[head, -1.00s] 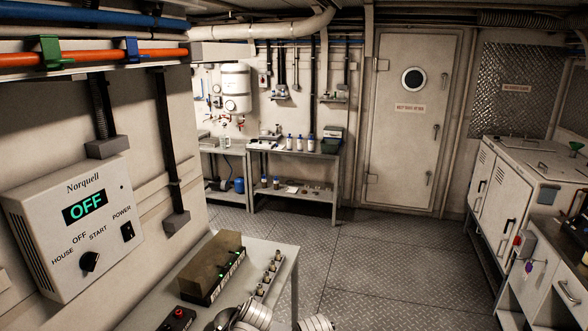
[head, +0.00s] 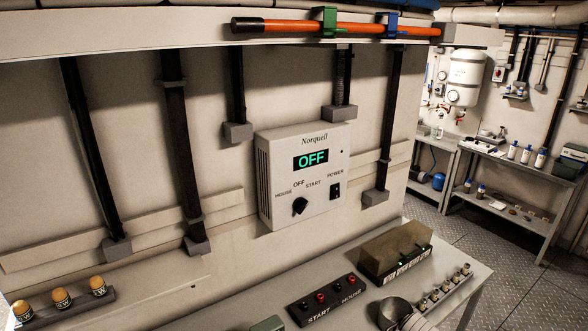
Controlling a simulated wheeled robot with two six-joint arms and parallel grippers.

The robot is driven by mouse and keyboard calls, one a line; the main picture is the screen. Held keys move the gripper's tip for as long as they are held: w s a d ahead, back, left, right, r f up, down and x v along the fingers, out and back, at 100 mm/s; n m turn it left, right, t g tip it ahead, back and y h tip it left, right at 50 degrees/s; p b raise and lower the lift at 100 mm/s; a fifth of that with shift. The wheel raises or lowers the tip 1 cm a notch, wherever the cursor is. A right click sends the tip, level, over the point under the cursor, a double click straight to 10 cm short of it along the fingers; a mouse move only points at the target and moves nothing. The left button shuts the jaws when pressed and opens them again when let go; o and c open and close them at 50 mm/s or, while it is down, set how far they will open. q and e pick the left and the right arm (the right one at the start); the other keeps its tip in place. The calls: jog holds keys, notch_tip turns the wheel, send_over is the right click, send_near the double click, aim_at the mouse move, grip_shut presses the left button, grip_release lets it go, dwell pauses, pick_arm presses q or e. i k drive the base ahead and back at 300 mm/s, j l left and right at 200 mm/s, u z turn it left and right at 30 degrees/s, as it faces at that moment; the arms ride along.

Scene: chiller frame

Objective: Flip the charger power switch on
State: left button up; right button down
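The charger (head: 322,172) is a white wall box labelled Norquell, near the middle of the head view. Its display (head: 311,160) reads OFF in green letters. The power switch (head: 336,191) is a small black rocker under the word POWER, at the box's lower right. Its exact tilt is too small to tell. A black rotary knob (head: 300,206) sits to its left, below the words HOUSE, OFF and START. Neither gripper shows in the head view.
Below the charger is a bench (head: 455,300) with a black terminal strip (head: 325,300) marked START and HOUSE, and a translucent-covered box (head: 395,252). Yellow-topped items (head: 62,298) stand at the lower left. An orange pipe (head: 290,27) runs above. Floor (head: 440,220) shows to the right.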

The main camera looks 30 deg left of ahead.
aim_at(336, 194)
jog(key=u, duration=1.1)
